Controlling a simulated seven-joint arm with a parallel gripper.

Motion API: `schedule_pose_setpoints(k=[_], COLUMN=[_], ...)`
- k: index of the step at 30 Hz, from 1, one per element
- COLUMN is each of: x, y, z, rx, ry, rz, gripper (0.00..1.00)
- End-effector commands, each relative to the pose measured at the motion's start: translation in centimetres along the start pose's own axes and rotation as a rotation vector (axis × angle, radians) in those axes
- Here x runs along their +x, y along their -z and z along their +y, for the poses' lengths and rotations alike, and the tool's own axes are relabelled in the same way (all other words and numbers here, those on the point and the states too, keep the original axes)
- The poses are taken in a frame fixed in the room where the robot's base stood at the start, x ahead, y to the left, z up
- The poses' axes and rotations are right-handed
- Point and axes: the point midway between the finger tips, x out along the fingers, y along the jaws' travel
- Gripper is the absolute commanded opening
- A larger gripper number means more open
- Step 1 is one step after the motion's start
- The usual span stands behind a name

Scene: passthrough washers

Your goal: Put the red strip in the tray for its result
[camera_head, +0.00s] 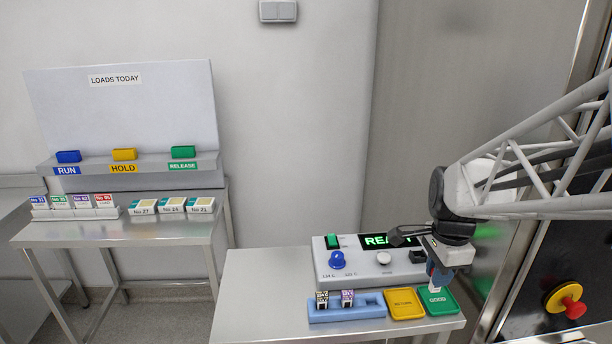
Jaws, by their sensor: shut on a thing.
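My gripper (437,280) points down over the back of the green tray (443,306), which is labelled GOOD. It is shut on a small piece, of which little shows; a touch of red and a pale lower end are visible at the fingers. I take this to be the red strip (434,287). I cannot tell whether its lower end touches the tray. The yellow tray (404,315), labelled RETURN, lies to the left of the green one. The reader (350,271) behind has a lit green display that starts with REA; my arm hides the rest.
A blue rack (335,317) holds two patterned strips, with an empty place at its right. The reader has a blue knob (337,260). A red stop button (574,307) is at right. Another table (130,236) with labelled blocks stands at left.

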Motion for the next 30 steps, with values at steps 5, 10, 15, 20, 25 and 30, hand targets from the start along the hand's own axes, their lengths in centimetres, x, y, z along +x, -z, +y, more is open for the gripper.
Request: schedule_pose_setpoints(k=[5, 10, 15, 20, 25, 30], x=[0.1, 0.1, 0.2, 0.2, 0.3, 0.3], y=[1.5, 3.1, 4.4, 5.0, 5.0, 5.0], z=[-1.4, -2.8, -3.8, -4.3, -4.4, -4.3], rx=[0.002, 0.001, 0.000, -0.001, -0.002, -0.001], ry=[-0.001, 0.000, 0.000, 0.000, 0.000, 0.000], rz=[0.000, 0.000, 0.000, 0.000, 0.000, 0.000], gripper=[0.00, 0.00, 0.00, 0.00, 0.00, 0.00])
